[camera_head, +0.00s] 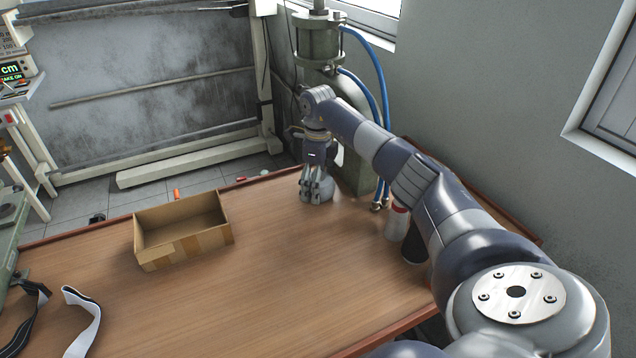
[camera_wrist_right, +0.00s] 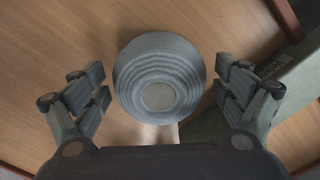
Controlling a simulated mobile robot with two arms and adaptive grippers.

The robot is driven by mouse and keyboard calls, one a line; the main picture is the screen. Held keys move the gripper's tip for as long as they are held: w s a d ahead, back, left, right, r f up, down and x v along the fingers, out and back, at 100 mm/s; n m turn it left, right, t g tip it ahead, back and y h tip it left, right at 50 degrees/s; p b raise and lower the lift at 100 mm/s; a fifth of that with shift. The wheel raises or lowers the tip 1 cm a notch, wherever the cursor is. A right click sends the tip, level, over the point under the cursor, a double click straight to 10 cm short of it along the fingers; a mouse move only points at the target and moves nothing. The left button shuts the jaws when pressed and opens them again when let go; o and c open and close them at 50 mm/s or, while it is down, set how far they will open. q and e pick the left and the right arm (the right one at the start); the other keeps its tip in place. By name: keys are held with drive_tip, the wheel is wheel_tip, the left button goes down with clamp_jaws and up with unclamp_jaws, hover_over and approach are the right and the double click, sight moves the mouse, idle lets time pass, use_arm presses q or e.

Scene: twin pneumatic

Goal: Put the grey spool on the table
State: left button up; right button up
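The grey spool (camera_wrist_right: 160,78) is round with stepped rings and sits between the two fingers of my right gripper (camera_wrist_right: 160,95) in the right wrist view. Gaps show between the spool and both fingers, so the gripper is open around it. In the head view the right gripper (camera_head: 315,190) points down over the far part of the wooden table (camera_head: 270,270), and the spool (camera_head: 322,194) shows partly behind its fingers, low at the tabletop. My left gripper is in neither view.
A pneumatic press (camera_head: 352,150) with blue hoses stands close to my right gripper. An open cardboard box (camera_head: 185,250) sits on the table's left part. A white and red bottle (camera_head: 397,223) stands beside my right arm. A strap (camera_head: 82,320) lies at the left front. The table's middle is clear.

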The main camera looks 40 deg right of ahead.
drive_tip(key=shift+r, duration=0.5)
wheel_tip(320, 180, up, 11)
drive_tip(key=shift+r+b, duration=0.2)
drive_tip(key=shift+b, duration=0.85)
drive_tip(key=shift+a+f, duration=0.1)
